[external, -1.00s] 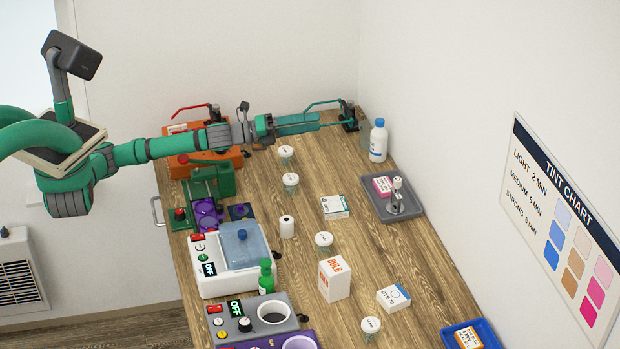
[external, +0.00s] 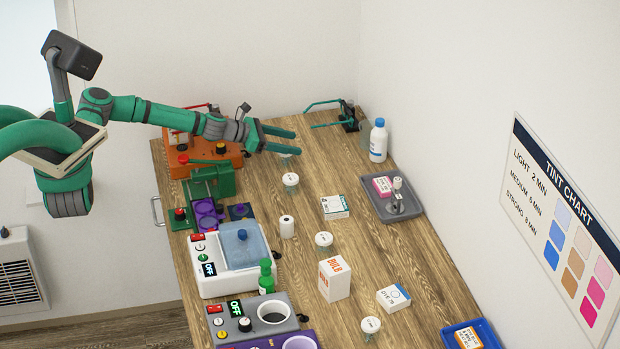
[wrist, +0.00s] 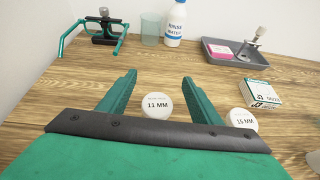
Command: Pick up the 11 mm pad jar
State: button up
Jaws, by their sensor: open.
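The 11 mm pad jar (wrist: 157,105) has a white lid reading "11 MM" and stands upright on the table in the wrist view. It lies between the two fingers of my open gripper (wrist: 160,85), with a gap on each side. In the external view my gripper (external: 297,142) is above the far part of the table and partly hides this jar (external: 284,155). I cannot tell the height of the fingers over the table exactly.
The 15 mm jar (wrist: 243,119) stands close outside the right finger. A small box (wrist: 260,92), a grey tray (wrist: 231,60), a rinse water bottle (wrist: 175,24), a clear cup (wrist: 151,29) and a green-handled clamp (wrist: 104,24) stand beyond. Bare wood lies left of the jar.

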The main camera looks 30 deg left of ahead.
aim_at(297, 163)
jog(key=shift+f, duration=0.8)
notch_tip(297, 163, down, 3)
jog(key=shift+f, duration=0.2)
jog(key=shift+x, duration=1.2)
jog(key=shift+w+d, duration=0.15)
jog(key=shift+d, duration=0.15)
jog(key=c, duration=1.1)
